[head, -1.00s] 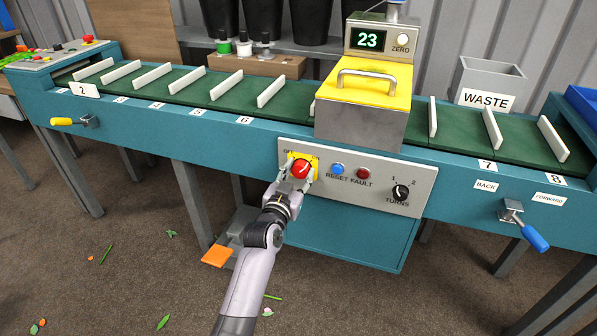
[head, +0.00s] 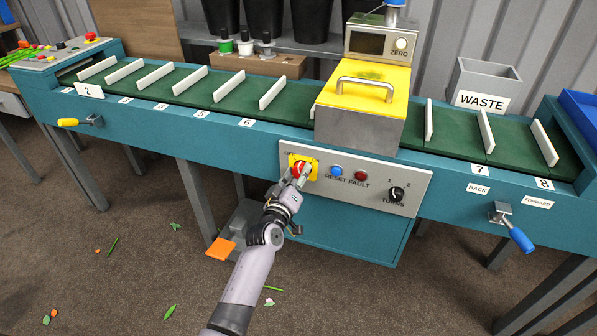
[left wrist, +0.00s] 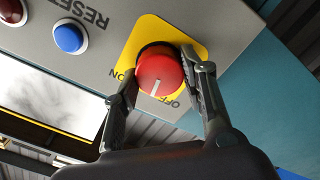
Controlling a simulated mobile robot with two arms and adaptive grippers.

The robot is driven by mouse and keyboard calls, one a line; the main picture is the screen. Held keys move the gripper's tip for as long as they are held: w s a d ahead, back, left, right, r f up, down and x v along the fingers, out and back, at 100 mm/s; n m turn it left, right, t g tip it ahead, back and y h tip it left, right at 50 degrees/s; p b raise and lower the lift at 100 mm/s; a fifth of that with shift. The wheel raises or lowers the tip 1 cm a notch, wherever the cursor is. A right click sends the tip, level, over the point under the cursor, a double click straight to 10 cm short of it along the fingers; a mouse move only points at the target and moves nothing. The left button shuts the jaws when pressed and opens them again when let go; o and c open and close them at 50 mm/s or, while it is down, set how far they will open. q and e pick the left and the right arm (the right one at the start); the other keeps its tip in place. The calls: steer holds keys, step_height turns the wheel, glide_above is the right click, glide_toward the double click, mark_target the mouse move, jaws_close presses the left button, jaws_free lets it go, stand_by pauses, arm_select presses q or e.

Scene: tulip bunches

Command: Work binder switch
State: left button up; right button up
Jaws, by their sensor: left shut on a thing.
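The red binder switch knob (head: 299,168) sits on a yellow plate on the grey control panel (head: 350,182). In the left wrist view the knob (left wrist: 160,72) has a white mark pointing down the picture, between the printed ON and OFF. My left gripper (head: 296,177) is shut on the knob, one finger on each side. The steel binder housing (head: 360,125) with its yellow lid (head: 370,88) stands above the panel. Its display (head: 370,43) is dark. My right gripper is not in view.
The blue reset button (head: 337,170), red fault lamp (head: 361,175) and turns dial (head: 396,193) are right of the knob. Blue and yellow cranks project from the front. A green belt with white dividers runs along the top. A grey waste bin (head: 485,82) stands behind.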

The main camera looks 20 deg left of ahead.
arm_select(q)
steer(key=n, duration=0.3)
steer(key=shift+n, duration=2)
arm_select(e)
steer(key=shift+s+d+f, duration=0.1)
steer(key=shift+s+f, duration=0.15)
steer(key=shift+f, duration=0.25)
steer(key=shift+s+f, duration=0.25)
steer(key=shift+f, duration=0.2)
arm_select(q)
steer(key=o, duration=1.2)
steer(key=shift+c, duration=0.2)
steer(key=shift+f, duration=0.1)
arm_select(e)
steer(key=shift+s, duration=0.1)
arm_select(q)
steer(key=s, duration=1.2)
steer(key=shift+a, duration=0.25)
